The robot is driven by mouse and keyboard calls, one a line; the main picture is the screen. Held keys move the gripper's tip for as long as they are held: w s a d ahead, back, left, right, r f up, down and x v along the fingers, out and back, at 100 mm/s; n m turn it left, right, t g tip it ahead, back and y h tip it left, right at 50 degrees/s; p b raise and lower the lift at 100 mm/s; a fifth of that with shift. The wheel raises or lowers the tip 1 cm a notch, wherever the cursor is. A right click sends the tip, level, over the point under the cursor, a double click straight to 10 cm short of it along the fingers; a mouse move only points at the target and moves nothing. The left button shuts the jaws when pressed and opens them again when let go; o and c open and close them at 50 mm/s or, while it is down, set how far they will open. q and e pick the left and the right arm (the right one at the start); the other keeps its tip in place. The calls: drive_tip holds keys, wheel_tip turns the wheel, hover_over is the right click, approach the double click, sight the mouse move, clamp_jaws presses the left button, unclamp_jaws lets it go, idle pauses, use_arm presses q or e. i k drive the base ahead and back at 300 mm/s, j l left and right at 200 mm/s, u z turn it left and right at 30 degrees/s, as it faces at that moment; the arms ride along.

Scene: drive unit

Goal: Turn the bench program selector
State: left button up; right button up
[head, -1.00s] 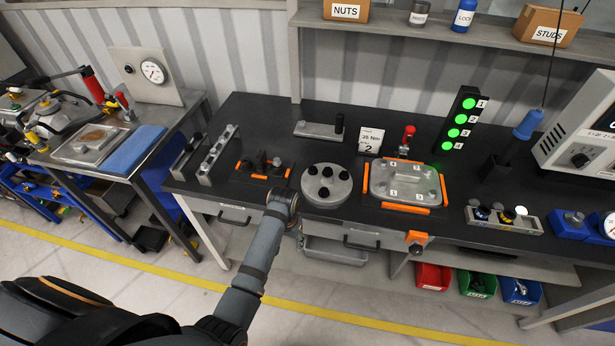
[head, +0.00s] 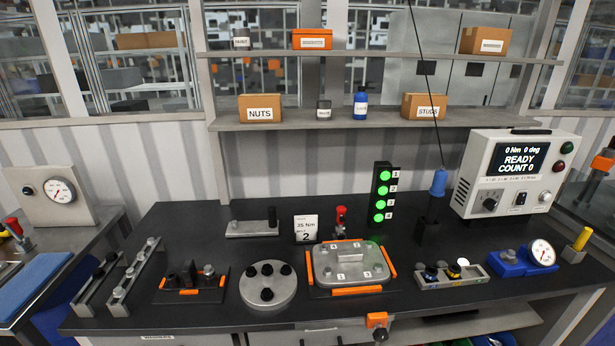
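The white controller box (head: 515,175) stands at the right end of the black bench (head: 210,314). Its screen (head: 519,161) reads 0 Nm, 0 deg, READY, COUNT 0. A dark selector knob (head: 490,204) sits at the lower left of its front, with small print above it that I cannot read. A small switch (head: 521,198) and another small control (head: 543,197) are to its right. Neither of my grippers shows in the head view.
A blue tool (head: 438,184) hangs on a cable left of the box. A stack light (head: 382,193) shows green lamps. A parts tray (head: 450,277) and a blue gauge block (head: 508,262) lie before the box. A clamped cover plate (head: 347,265) sits mid-bench. A shelf (head: 330,120) runs above.

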sight(490, 204)
drive_tip(key=z, duration=1.25)
